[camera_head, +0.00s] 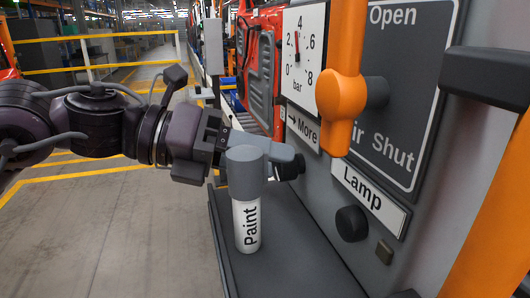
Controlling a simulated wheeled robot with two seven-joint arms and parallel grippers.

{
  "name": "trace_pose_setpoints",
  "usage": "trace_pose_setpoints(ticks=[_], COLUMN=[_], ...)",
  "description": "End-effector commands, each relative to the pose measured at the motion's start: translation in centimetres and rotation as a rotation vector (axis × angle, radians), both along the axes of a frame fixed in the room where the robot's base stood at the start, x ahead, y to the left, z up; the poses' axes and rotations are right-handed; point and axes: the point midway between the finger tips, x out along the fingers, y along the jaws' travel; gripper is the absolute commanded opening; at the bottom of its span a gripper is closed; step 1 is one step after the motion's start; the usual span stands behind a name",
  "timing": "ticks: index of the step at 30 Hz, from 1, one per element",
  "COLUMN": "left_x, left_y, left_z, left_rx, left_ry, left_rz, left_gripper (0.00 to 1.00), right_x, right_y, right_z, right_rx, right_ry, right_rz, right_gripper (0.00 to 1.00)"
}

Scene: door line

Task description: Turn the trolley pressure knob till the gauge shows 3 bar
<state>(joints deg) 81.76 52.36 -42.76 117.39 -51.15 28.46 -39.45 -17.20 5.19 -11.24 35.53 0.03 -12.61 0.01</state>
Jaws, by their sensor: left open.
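The pressure gauge (304,55) is a white dial marked 0 to 8 bar on the trolley panel. Its needle points almost straight up, between 2 and 4 and nearer the 4. Below it is a sign reading "More" with an arrow to the right. A dark knob (291,170) sticks out from the panel below that sign. My left gripper (280,158) reaches in from the left with its fingertips at the knob. It is open; whether the fingers touch the knob I cannot tell. A grey-topped paint bottle hides part of the gripper. My right gripper is not in view.
The paint bottle (246,222) stands on the dark shelf (290,265) close in front of my gripper. An orange lever (342,95) juts out at the right, by an "Open/Shut" plate. A black lamp knob (351,223) is lower right. Open floor lies left.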

Motion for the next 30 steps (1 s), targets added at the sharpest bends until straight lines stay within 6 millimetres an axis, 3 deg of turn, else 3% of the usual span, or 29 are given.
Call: trace_pose_setpoints(ticks=[11, 21, 30], left_x=[0.0, 0.0, 0.2], left_y=[-0.8, -0.7, -0.7], left_z=[-0.3, -0.3, -0.6], left_rx=[0.000, 0.001, -0.071], left_ry=[0.000, 0.000, 0.217], left_rz=[0.000, -0.001, -0.003], left_gripper=[0.56, 0.11, 0.11], right_x=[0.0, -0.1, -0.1], right_y=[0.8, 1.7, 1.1], right_z=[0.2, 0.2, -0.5], right_rx=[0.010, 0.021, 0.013], right_ry=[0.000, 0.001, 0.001], right_rz=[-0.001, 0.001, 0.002], right_gripper=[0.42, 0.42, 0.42])
